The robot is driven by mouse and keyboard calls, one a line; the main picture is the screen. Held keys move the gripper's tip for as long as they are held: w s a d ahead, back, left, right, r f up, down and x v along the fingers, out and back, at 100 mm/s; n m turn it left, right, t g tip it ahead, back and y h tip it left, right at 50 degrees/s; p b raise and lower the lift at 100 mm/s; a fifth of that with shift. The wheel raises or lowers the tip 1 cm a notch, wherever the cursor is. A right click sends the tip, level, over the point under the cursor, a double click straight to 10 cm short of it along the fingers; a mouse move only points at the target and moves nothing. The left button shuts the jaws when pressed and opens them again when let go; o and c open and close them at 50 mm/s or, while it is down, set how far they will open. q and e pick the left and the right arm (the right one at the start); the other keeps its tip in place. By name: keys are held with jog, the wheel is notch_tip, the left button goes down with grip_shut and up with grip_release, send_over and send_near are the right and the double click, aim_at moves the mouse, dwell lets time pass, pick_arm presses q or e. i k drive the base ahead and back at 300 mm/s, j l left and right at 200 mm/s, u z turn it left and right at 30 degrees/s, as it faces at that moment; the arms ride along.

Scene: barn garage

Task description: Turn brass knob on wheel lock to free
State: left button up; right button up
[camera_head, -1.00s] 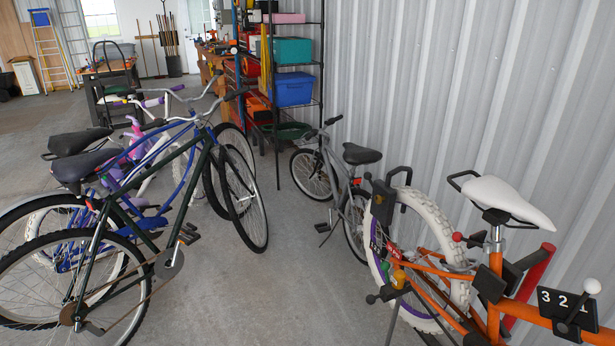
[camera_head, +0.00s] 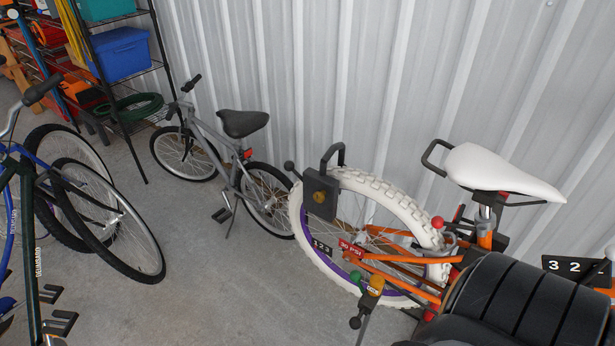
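The wheel lock (camera_head: 313,206) is a dark box with a black shackle (camera_head: 341,155) rising above it. It sits at the white-tired wheel (camera_head: 392,203) of the orange bike, on the wheel's upper left. A small round brass knob (camera_head: 320,197) is on the box's front face. A dark lever with a ball end (camera_head: 290,166) shows just left of the lock. Neither of my grippers is in view. A thick black ribbed part, which looks like my arm, covers the lower right and hides part of the orange bike.
The orange bike has a white saddle (camera_head: 502,173), a red ball knob (camera_head: 437,222) and a green ball knob (camera_head: 355,275). A grey bike (camera_head: 222,150) stands behind, against the metal wall. Dark and blue bikes stand at left. Concrete floor (camera_head: 220,290) between is clear.

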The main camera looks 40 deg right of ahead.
aim_at(318, 197)
jog(key=i+z, duration=0.25)
jog(key=z, duration=0.2)
jog(key=i+j+z, duration=0.2)
jog(key=z, duration=0.25)
jog(key=i+j+z, duration=0.25)
jog(key=z, duration=0.25)
